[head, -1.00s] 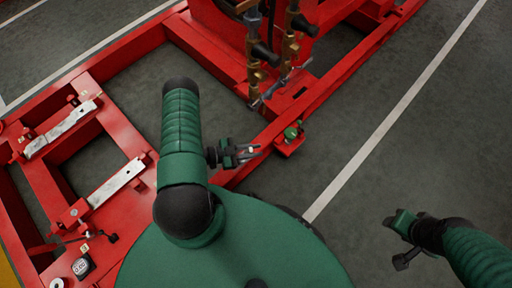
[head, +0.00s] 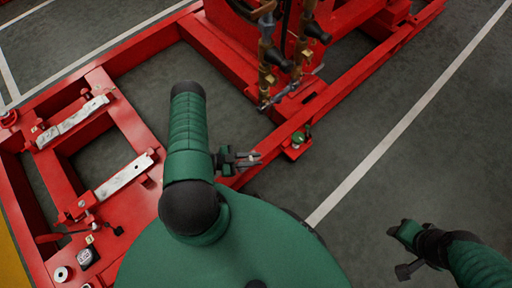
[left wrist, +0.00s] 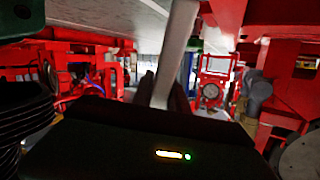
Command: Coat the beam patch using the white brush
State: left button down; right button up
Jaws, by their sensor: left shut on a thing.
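My left gripper (head: 240,160) is in the middle of the head view, above the near red beam's inner side. It is shut on the white brush, which shows as a small pale bit (head: 252,158) at the fingertips. In the left wrist view the brush's pale handle (left wrist: 176,50) rises between the dark fingers; its bristles are not seen. My right gripper (head: 405,240) is at the lower right over bare floor; its jaw state is unclear. The red beam (head: 262,155) runs diagonally. I cannot make out a distinct patch on it.
Two grey metal bars (head: 72,122) (head: 125,175) lie across the red frame at left. Brass valves and pipes (head: 268,60) stand above the frame. A small green-topped part (head: 298,138) sits on a red bracket. Open grey floor (head: 400,140) lies to the right.

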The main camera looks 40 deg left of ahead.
pick_arm(q)
jog(key=shift+s, duration=0.45)
jog(key=w+d, duration=0.1)
jog(key=w, duration=1.1)
dwell(2.0)
